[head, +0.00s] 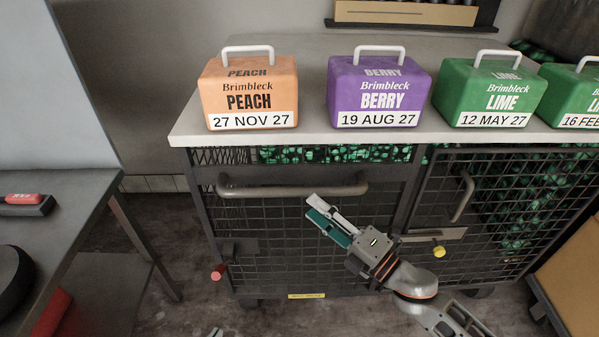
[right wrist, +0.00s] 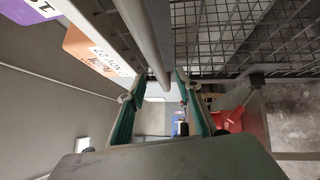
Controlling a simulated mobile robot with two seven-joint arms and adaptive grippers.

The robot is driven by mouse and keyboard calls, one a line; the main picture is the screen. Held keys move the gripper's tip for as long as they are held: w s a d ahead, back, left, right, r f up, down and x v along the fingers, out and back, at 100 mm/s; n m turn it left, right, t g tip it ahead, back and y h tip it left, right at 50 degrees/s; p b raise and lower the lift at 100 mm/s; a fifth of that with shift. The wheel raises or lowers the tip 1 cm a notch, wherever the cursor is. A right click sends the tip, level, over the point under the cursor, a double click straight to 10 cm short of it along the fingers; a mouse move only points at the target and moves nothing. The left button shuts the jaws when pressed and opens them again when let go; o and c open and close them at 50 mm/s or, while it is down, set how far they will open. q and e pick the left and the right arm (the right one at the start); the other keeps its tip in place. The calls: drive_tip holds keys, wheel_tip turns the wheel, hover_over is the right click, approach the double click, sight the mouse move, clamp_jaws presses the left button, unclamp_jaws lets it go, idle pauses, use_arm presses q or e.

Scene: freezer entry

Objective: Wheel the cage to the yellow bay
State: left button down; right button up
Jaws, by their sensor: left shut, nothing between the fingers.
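The cage (head: 310,240) is a dark wire-mesh frame on casters, with a grey horizontal handle (head: 290,188) across its front. My right gripper (head: 325,219) is in front of the mesh, just below the handle's right part. In the right wrist view its teal fingers (right wrist: 158,112) are apart. The bar (right wrist: 148,40) runs toward the space between the fingertips; I cannot tell whether it touches them. Only a small tip of my left gripper (head: 215,332) shows at the bottom edge, apart from the cage. No yellow floor bay is in view.
A pale top (head: 310,132) over the cage carries peach (head: 248,90), berry (head: 378,88) and green lime cases (head: 490,88). A grey table (head: 60,220) stands left, with floor between. A red knob (head: 218,271) and yellow knob (head: 439,251) stick out in front. A tan panel stands right.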

sight(299, 196)
drive_tip(key=shift+w+a+r+n, duration=0.25)
drive_tip(key=shift+w+a+n, duration=0.05)
drive_tip(key=shift+w+a, duration=0.15)
drive_tip(key=p+x, duration=0.1)
drive_tip(key=x, duration=0.5)
drive_tip(key=shift+w+a, duration=0.1)
drive_tip(key=shift+a, duration=0.2)
clamp_jaws()
